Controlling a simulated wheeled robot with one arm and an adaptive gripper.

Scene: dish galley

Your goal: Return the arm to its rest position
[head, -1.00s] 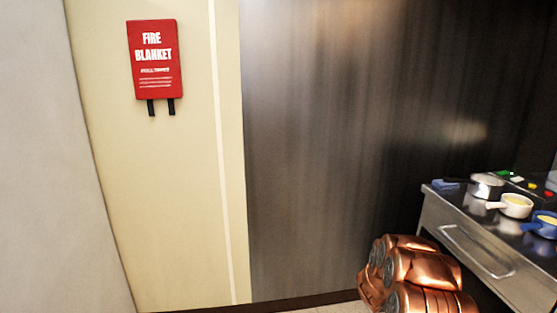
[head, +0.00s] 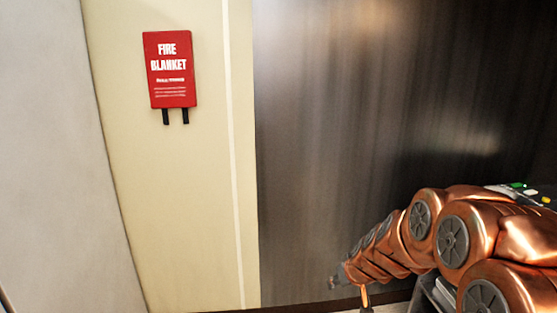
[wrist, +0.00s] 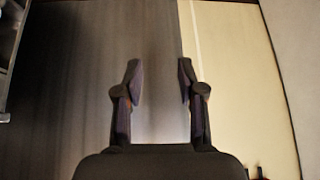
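My copper-coloured arm reaches from the lower right of the head view toward the lower middle, in front of the dark steel wall panel (head: 330,150). My gripper shows clearly in the wrist view (wrist: 158,75). Its two dark fingers stand apart with nothing between them, so it is open and empty. Behind the fingers are only the steel panel and the cream wall, and the fingers touch nothing visible. In the head view the arm's far end is small and dark, and the finger detail cannot be made out.
A red fire blanket case (head: 170,69) hangs on the cream wall (head: 120,150) at the left. A counter at the right is mostly hidden behind my arm; small coloured items (head: 530,190) show at its far edge. The space before the walls looks clear.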

